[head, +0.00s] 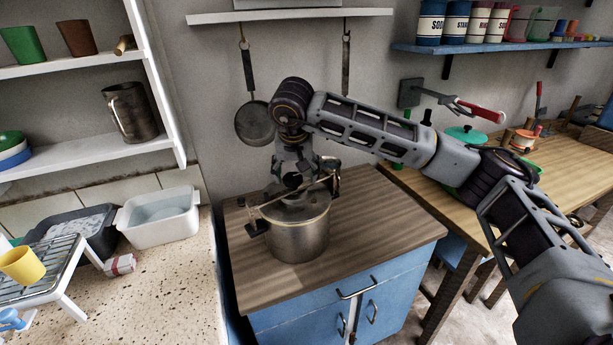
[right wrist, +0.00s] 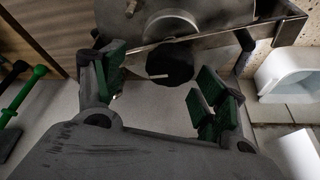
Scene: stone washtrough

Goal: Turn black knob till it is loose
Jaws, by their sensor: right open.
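A metal pot (head: 297,240) with a clamped lid stands on the wooden top of a blue cabinet. A bar crosses over its lid; the bar also shows in the right wrist view (right wrist: 215,27). The black knob (right wrist: 172,64) sits at the bar, seen from above in the right wrist view. In the head view my gripper hides it. My right gripper (head: 295,187) points down over the pot. Its green-padded fingers (right wrist: 163,88) are open, one on each side of the knob, with gaps showing between pads and knob. My left gripper is not in view.
A pan (head: 252,122) hangs on the wall behind my arm. The cabinet's wooden top (head: 375,225) is bare around the pot. A white basin (head: 158,217) stands on the speckled counter to the left. A wooden table (head: 480,200) is at the right.

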